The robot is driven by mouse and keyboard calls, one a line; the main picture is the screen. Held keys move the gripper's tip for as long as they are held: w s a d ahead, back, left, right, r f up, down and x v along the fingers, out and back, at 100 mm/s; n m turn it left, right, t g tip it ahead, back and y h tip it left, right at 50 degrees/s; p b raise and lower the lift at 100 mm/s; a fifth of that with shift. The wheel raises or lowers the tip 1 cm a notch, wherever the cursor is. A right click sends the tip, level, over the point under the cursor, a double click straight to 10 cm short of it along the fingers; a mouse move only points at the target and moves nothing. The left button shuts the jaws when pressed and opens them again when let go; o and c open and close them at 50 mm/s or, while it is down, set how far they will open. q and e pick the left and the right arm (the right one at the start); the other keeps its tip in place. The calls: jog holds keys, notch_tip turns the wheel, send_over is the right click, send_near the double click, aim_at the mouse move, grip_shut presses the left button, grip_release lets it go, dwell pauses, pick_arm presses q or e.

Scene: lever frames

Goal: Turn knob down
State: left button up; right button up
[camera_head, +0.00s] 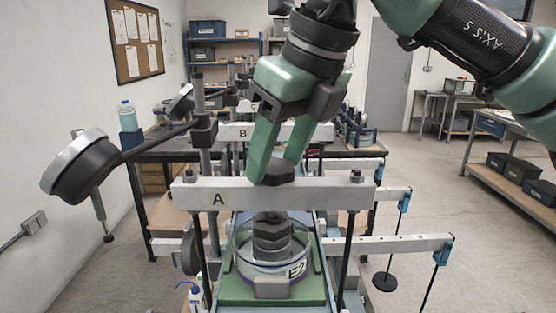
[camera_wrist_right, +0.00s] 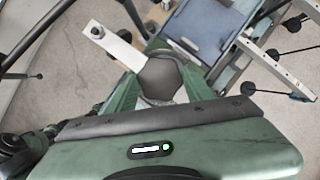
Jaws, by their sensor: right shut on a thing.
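A dark, faceted knob (camera_head: 281,174) sits on top of the pale crossbar A (camera_head: 325,195). My right gripper (camera_head: 275,166) reaches down from above, its green fingers on either side of the knob and shut on it. In the right wrist view the knob (camera_wrist_right: 160,80) lies between the two fingers, and the crossbar (camera_wrist_right: 112,42) runs out to the upper left. Below the crossbar, a stack of dark faceted parts (camera_head: 271,238) stands in a clear round cell (camera_head: 243,250) marked E2. My left gripper is not in view.
A round grey-and-black dial (camera_head: 80,175) on an arm sticks out at left. Another frame with crossbar B (camera_head: 270,132) stands behind. Lever arms (camera_head: 390,243) with hanging weights extend right. A bottle (camera_head: 195,295) stands at front left. Open floor lies at right.

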dwell(0.5)
jog(key=o, duration=1.4)
jog(key=shift+c, duration=0.2)
jog(key=v, duration=0.7)
jog(key=shift+r, duration=0.35)
jog(key=shift+s+d, duration=0.15)
